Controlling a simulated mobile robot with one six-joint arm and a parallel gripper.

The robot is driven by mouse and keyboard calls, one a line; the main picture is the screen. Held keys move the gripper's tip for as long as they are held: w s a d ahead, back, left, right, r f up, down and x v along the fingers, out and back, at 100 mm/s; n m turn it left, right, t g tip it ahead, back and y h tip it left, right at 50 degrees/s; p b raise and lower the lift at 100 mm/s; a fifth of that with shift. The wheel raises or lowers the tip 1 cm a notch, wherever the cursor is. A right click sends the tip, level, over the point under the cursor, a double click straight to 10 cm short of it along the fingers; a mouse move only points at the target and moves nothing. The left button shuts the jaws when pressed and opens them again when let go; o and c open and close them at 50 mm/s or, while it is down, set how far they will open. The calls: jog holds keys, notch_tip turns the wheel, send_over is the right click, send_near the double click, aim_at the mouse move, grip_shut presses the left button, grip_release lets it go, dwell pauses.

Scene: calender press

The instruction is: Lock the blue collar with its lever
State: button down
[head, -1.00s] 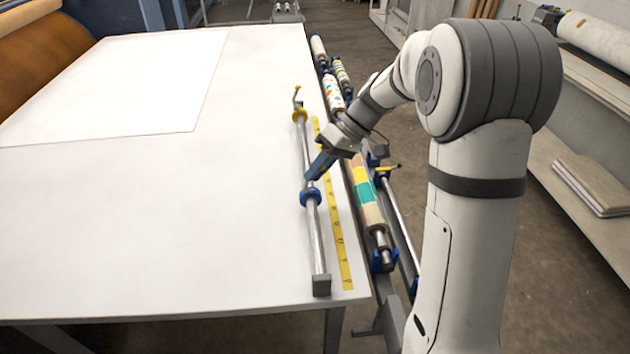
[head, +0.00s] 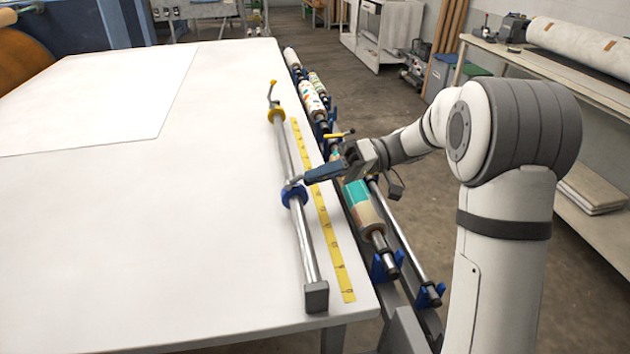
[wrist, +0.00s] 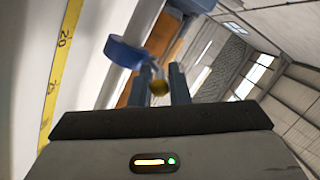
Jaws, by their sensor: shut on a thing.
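The blue collar (head: 293,195) sits around the steel bar (head: 302,233) on the white table; it also shows in the wrist view (wrist: 125,53). In the head view my fingers hide the lever.
A yellow measuring tape (head: 322,205) runs along the bar's right. The bar ends in a grey block (head: 316,297). Patterned rollers (head: 362,205) in blue holders line the table's right edge. The white table (head: 150,230) is clear left of the bar, except for a white sheet (head: 110,95).

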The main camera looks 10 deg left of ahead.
jog(key=shift+f+y, duration=0.2)
jog(key=shift+y, duration=0.2)
jog(key=c, duration=1.5)
grip_release()
jog(key=shift+s+r, duration=0.1)
jog(key=shift+s, duration=0.05)
jog(key=shift+o, duration=0.2)
jog(key=shift+d, duration=0.1)
